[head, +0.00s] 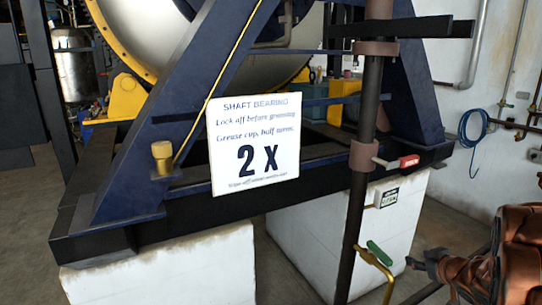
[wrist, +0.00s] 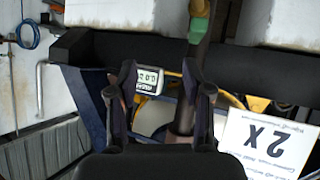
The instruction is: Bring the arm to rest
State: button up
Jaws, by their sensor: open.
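My gripper (wrist: 160,76) shows in the wrist view with two dark fingers apart and nothing held between them. A small digital display (wrist: 149,79) appears beyond the gap between the fingers; contact is not visible. The same small display (head: 389,198) sits on the white block beside the dark pipe in the head view. The wrist view is upside down relative to the head view. At the lower right of the head view, a copper-brown jointed arm, which looks like mine, reaches left towards the pipe.
A dark upright pipe (head: 366,150) carries a red-handled valve (head: 408,161) and a green-handled valve (head: 379,253). A white shaft bearing sign (head: 254,143) and a brass grease cup (head: 162,157) are on the blue frame (head: 222,80). A blue hose (head: 470,128) hangs on the wall.

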jog(key=s+a+r+m+g+h, duration=0.25)
jog(key=s+r+g+h, duration=0.2)
jog(key=s, duration=0.65)
jog(key=s+a+g+y, duration=0.2)
jog(key=s+a+g, duration=0.2)
jog(key=s+a, duration=0.7)
jog(key=s+a+f+g+y, duration=0.1)
jog(key=s+a+g, duration=0.4)
jog(key=s+a, duration=0.6)
jog(key=s+y, duration=0.1)
jog(key=s, duration=0.5)
jog(key=shift+s+a+f, duration=0.2)
jog(key=shift+a+f, duration=0.1)
jog(key=shift+a, duration=0.05)
